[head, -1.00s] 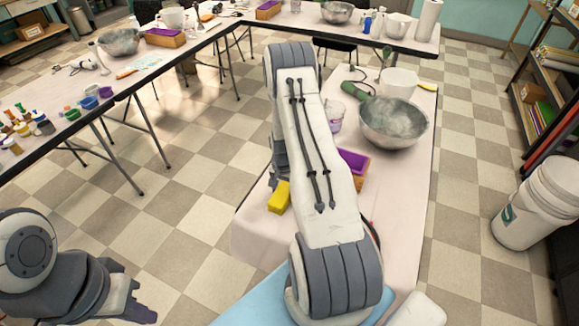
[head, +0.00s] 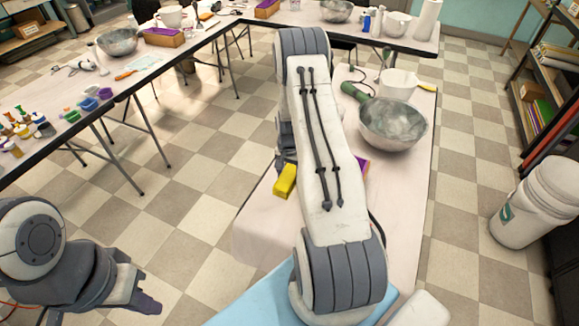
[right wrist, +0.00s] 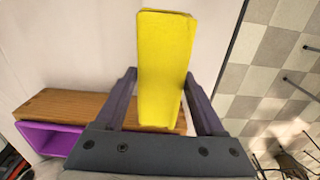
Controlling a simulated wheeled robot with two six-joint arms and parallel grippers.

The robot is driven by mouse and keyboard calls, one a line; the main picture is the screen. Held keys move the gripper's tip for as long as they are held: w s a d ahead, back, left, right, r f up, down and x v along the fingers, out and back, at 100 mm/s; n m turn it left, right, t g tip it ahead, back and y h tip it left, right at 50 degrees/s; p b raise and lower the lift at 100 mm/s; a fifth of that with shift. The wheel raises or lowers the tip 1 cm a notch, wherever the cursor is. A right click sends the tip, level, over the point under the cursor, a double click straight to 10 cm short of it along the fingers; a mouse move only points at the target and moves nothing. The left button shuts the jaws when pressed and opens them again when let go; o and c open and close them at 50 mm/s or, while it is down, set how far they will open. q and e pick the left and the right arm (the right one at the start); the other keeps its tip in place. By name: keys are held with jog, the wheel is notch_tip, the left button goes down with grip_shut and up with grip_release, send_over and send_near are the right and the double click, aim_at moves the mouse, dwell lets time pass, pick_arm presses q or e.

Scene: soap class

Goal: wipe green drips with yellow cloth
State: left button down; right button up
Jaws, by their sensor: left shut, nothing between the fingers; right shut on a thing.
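The yellow cloth (head: 285,180), a folded block, shows beside my right arm over the table in the head view. In the right wrist view my right gripper (right wrist: 160,85) is shut on the yellow cloth (right wrist: 165,50), which sticks out beyond both fingers. The right gripper itself is mostly hidden by my arm in the head view. My left gripper (head: 142,291) is shut and empty at the lower left, over the floor. I see no green drips on the visible table; my right arm covers part of it.
White buckets (head: 535,205) stand on the floor at right.

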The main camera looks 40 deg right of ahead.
jog(key=shift+r+p, duration=0.55)
jog(key=shift+r, duration=0.65)
